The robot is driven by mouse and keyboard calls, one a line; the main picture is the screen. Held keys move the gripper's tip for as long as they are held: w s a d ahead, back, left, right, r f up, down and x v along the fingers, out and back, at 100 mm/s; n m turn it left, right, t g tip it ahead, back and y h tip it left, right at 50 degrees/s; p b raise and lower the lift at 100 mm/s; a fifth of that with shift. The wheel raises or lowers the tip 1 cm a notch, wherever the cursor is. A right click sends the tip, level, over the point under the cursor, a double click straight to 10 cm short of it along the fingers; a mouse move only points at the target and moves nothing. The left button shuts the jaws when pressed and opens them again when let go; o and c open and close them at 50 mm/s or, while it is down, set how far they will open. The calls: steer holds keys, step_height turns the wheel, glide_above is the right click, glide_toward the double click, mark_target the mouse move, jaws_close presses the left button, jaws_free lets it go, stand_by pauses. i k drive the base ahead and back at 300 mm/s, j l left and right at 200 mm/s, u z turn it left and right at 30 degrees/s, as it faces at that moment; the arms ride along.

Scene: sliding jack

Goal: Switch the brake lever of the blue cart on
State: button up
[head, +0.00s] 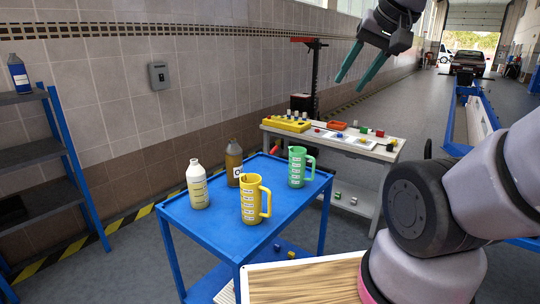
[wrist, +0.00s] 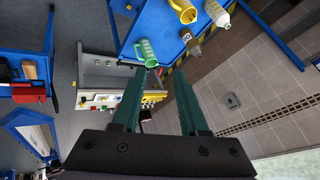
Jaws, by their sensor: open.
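The blue cart (head: 222,238) stands in the middle of the head view, and its top also shows in the wrist view (wrist: 165,35). A small red handle-like part (head: 274,150) sticks out at the cart's far edge; it may be the brake lever, and I cannot tell its setting. My gripper (head: 353,83) is raised high at the upper right, beyond the cart and well apart from it. Its two green fingers are spread with nothing between them, as the wrist view (wrist: 158,76) also shows.
A yellow jug (head: 251,200), a green jug (head: 297,168), a white bottle (head: 197,186) and a brown bottle (head: 233,162) stand on the cart. A pale workbench (head: 375,152) with small parts stands behind it. A dark shelf (head: 40,155) is at left.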

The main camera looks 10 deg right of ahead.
mark_target(274, 150)
steer(key=i+l+u, duration=0.4)
steer(key=l, duration=0.15)
steer(key=l+u, duration=0.25)
steer(key=i+l+u, duration=0.2)
steer(key=l, duration=0.15)
steer(key=k, duration=0.1)
